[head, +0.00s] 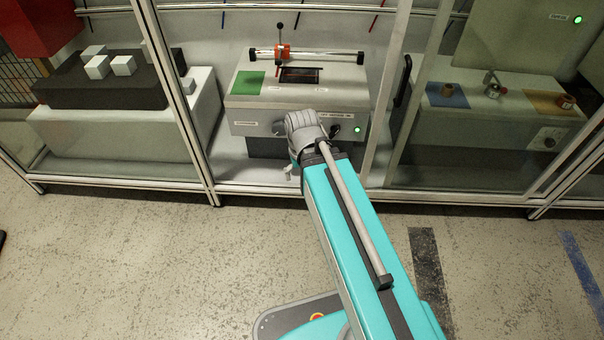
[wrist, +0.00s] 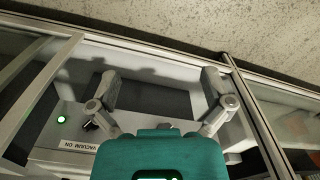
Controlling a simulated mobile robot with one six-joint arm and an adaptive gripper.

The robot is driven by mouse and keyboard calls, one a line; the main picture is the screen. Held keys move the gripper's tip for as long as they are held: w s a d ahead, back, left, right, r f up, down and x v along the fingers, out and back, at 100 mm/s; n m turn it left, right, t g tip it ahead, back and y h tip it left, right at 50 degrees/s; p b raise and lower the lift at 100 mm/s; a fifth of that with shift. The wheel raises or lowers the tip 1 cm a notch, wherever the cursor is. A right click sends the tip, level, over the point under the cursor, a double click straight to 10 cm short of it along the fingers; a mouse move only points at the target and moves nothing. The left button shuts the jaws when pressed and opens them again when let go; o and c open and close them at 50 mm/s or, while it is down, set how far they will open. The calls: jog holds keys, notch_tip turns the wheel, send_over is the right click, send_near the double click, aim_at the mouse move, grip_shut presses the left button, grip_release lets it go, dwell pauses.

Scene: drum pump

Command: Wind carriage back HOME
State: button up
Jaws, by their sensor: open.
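The carriage (head: 283,52) is a small orange-red block on a horizontal silver rail (head: 325,55) at the back of a beige bench unit. It sits left of the rail's middle, with an upright lever topped by a black ball (head: 280,26). A green patch (head: 248,83) and a dark slot (head: 300,75) lie in front of it. My gripper (wrist: 160,88) is open in the wrist view, with its two fingers apart and nothing visible between them. In the head view my arm ends low in front of the unit, away from the carriage, and hides most of the gripper.
Aluminium posts (head: 178,100) and glass panels frame the bays. The unit's front has a lit green lamp (head: 358,129), a dark knob (head: 335,130) and labels. White cubes (head: 97,67) stand on a dark block at left. A bench with small parts (head: 492,88) is behind glass at right.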

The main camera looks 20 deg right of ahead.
jog(key=m+t+y, duration=0.3)
jog(key=m+t, duration=0.2)
jog(key=t, duration=0.1)
send_near(280, 129)
notch_tip(280, 129, up, 2)
jog(key=shift+s+d+r, duration=0.25)
jog(key=shift+d, duration=0.05)
jog(key=shift+f, duration=0.2)
jog(key=b+x, duration=1.1)
jog(key=x, duration=0.2)
jog(key=shift+w+d+f, duration=0.1)
jog(key=shift+f, duration=0.2)
jog(key=shift+c, duration=0.3)
